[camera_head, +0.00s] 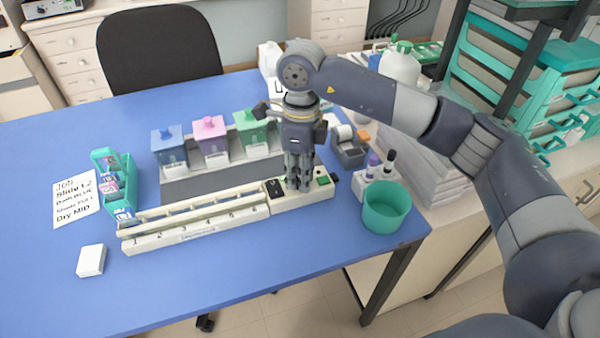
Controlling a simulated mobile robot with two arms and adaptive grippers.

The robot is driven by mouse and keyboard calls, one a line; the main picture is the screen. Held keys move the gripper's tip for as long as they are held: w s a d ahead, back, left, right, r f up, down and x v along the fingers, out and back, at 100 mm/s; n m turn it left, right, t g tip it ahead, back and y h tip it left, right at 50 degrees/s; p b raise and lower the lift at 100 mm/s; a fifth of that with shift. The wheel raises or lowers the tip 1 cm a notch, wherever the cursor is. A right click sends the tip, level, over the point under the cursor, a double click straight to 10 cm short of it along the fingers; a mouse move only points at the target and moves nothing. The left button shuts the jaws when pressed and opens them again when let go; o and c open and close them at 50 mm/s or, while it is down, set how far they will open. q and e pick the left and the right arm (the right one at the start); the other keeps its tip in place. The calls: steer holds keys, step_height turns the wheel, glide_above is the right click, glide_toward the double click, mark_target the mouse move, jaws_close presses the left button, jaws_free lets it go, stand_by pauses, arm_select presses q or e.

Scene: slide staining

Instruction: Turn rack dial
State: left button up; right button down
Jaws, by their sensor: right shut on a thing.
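The long white rack (195,234) lies along the front of the blue table. At its right end is a control box (290,203) with a small black panel (276,188) on its left and a green part (323,180) on its right. My right gripper (299,187) points straight down onto the control box between these two. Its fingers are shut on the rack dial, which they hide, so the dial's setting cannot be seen. My left gripper is not in view.
Blue (170,147), pink (211,136) and green (252,128) lidded jars stand behind the rack. A teal cup (386,209) stands at the right table edge, near bottles. A teal slide holder (113,184), job sheet (77,198) and white block (91,260) are left. The front left is clear.

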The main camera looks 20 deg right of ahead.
steer(key=c, duration=1.7)
jaws_free()
steer(key=shift+r, duration=0.1)
steer(key=shift+o, duration=0.2)
step_height(320, 180, up, 12)
steer(key=shift+w+d, duration=0.15)
steer(key=shift+w, duration=0.1)
